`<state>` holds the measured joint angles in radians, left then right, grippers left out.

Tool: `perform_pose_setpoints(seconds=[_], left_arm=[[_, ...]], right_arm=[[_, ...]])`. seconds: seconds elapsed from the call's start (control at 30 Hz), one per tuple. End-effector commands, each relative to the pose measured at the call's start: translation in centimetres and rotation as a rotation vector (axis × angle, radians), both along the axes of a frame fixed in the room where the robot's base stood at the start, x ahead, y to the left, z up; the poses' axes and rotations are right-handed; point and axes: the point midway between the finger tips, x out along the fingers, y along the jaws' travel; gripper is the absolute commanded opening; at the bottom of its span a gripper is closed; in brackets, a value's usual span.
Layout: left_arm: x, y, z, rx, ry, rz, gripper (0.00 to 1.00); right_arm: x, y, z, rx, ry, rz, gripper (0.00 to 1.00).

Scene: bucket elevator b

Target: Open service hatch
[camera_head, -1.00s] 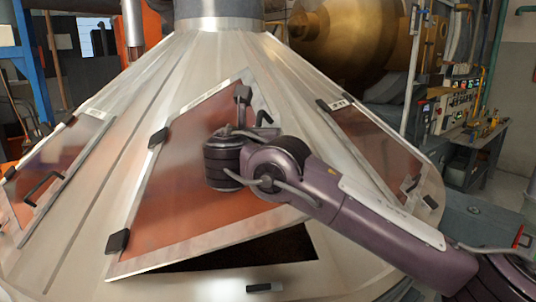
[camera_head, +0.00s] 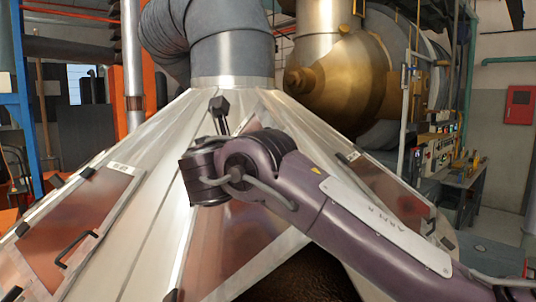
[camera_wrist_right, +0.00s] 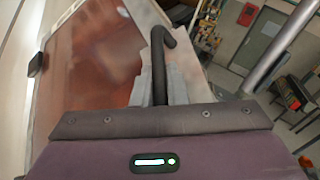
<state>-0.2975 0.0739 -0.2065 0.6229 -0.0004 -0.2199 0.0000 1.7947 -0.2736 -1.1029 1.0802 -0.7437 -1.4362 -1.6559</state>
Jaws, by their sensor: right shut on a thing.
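The service hatch (camera_head: 232,238) is a reddish, see-through panel in a pale metal frame on the front of the cone-shaped housing. Its lower edge stands away from the cone, and a dark opening (camera_head: 310,280) shows below it. My right arm crosses the panel from the right and hides much of it. My right gripper (camera_wrist_right: 163,86) is shut on the hatch's black handle (camera_wrist_right: 158,65) in the right wrist view. The panel (camera_wrist_right: 88,65) also shows there, left of the handle. In the head view the fingers and handle are hidden behind my wrist. My left gripper is not in view.
Closed hatches flank this one, at left (camera_head: 75,225) and right (camera_head: 385,190), each with protruding hardware. A grey duct (camera_head: 232,50) rises from the cone's top. A brass-coloured vessel (camera_head: 345,80) and a control panel (camera_head: 432,152) stand behind at right.

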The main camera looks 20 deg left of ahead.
Motion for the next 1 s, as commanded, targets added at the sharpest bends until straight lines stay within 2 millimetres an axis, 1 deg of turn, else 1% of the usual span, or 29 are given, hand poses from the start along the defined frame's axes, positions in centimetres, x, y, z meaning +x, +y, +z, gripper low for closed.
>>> perform_pose_setpoints(seconds=[0.27,0.3,0.4,0.43,0.63,0.73,0.87,1.0], left_arm=[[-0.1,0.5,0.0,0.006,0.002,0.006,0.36],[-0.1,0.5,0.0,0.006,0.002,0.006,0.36],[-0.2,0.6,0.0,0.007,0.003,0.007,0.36],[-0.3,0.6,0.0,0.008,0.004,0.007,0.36],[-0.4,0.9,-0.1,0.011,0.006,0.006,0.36],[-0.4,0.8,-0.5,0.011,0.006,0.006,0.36],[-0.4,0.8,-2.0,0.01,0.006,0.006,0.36],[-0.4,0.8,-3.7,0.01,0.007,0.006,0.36]], right_arm=[[-0.1,0.1,0.0,0.0,-0.001,0.004,0.0],[-0.1,0.1,0.0,0.0,-0.001,0.004,0.18],[-0.1,0.1,0.0,0.0,-0.001,0.004,0.31],[-0.1,0.1,0.0,0.0,-0.001,0.004,0.34],[-0.1,0.1,0.0,0.0,0.0,0.004,0.34],[-0.5,0.2,-0.2,0.0,0.0,0.006,0.34],[-2.3,0.3,-0.6,0.002,0.001,0.007,0.34],[-4.7,0.3,-0.6,0.003,0.001,0.007,0.34]])
